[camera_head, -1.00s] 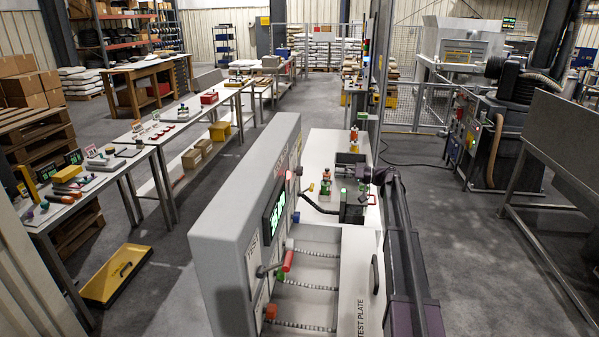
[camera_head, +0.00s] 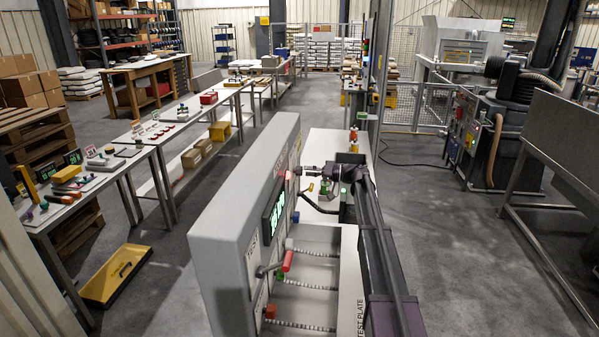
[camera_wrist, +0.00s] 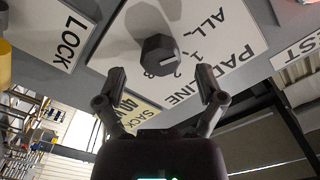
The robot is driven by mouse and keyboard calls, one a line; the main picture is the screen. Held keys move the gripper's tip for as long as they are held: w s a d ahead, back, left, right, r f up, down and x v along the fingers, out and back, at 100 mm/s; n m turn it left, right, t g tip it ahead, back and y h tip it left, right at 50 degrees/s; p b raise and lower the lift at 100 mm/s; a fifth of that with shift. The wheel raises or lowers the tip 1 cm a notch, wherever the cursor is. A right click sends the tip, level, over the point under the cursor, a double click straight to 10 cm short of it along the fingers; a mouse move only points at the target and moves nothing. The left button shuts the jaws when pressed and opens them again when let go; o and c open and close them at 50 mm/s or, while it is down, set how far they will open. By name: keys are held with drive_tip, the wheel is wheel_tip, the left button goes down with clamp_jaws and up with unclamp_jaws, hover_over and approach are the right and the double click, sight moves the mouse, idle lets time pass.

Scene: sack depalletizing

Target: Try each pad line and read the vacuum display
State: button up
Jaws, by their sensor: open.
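The pad line knob (camera_wrist: 158,54) is a dark faceted dial on a white plate (camera_wrist: 222,40) lettered PAD LINE, ALL and numbers. A pale mark shows on its face, but I cannot tell which setting it points to. My gripper (camera_wrist: 161,82) is open, with one finger on each side of the knob's near end; contact is not clear. In the head view my gripper (camera_head: 303,171) is at the far end of the grey test panel (camera_head: 232,222). The vacuum display (camera_head: 277,216) glows green on that panel; its digits are too small to read surely.
Coloured valve handles, including a red one (camera_head: 288,261), and ribbed hoses sit below the display. The test plate (camera_head: 350,285) is partly covered by my arm. A LOCK label (camera_wrist: 67,37) is beside the knob plate. A bench (camera_head: 150,150) with parts stands left across an aisle.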

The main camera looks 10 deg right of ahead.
sight(300, 170)
drive_tip(key=shift+x, duration=1.55)
drive_tip(key=c, duration=1.2)
